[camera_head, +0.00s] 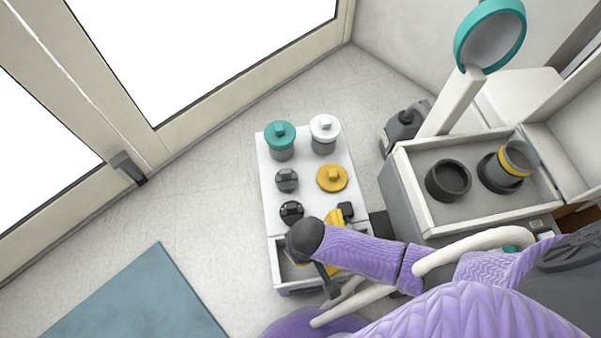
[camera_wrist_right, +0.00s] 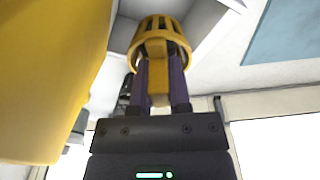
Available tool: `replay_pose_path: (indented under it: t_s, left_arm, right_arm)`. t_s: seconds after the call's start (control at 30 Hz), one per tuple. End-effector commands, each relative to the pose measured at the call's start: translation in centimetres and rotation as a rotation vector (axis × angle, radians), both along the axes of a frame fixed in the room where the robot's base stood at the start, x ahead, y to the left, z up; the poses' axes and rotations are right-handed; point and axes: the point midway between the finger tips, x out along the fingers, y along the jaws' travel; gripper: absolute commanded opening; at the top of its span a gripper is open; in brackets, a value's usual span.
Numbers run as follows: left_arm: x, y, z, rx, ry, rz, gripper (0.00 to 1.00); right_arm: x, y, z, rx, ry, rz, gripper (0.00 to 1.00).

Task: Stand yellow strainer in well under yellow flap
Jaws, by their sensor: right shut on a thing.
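In the right wrist view, my right gripper (camera_wrist_right: 158,80) is shut on the yellow strainer (camera_wrist_right: 160,38), a slotted cage with a yellow tab between the fingers. A large smooth yellow piece (camera_wrist_right: 50,75) fills the left of that view, close to the camera; I cannot tell whether it is the yellow flap. In the head view, yellow parts (camera_head: 335,256) show beside my purple right arm, which largely hides the gripper and strainer. A round yellow lid with a tab (camera_head: 332,178) lies on the white unit (camera_head: 310,155). My left gripper is not in view.
The unit also carries a teal-lidded part (camera_head: 280,135), a white-lidded part (camera_head: 324,128) and dark caps (camera_head: 287,180). An open tray (camera_head: 410,160) at right holds a dark ring (camera_head: 448,180) and a yellow-banded cylinder (camera_head: 517,160).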

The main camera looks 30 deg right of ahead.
Motion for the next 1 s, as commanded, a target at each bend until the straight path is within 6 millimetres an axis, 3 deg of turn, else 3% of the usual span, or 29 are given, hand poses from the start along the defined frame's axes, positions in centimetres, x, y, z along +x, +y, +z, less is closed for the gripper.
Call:
replay_pose_path:
  t_s: [0.53, 1.0]
  left_arm:
    - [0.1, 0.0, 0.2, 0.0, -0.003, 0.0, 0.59]
    - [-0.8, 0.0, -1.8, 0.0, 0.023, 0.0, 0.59]
  right_arm:
    - [0.0, 0.1, -0.3, 0.001, 0.0, 0.0, 0.0]
    - [-0.1, 0.1, -3.5, 0.001, 0.002, -0.001, 0.0]
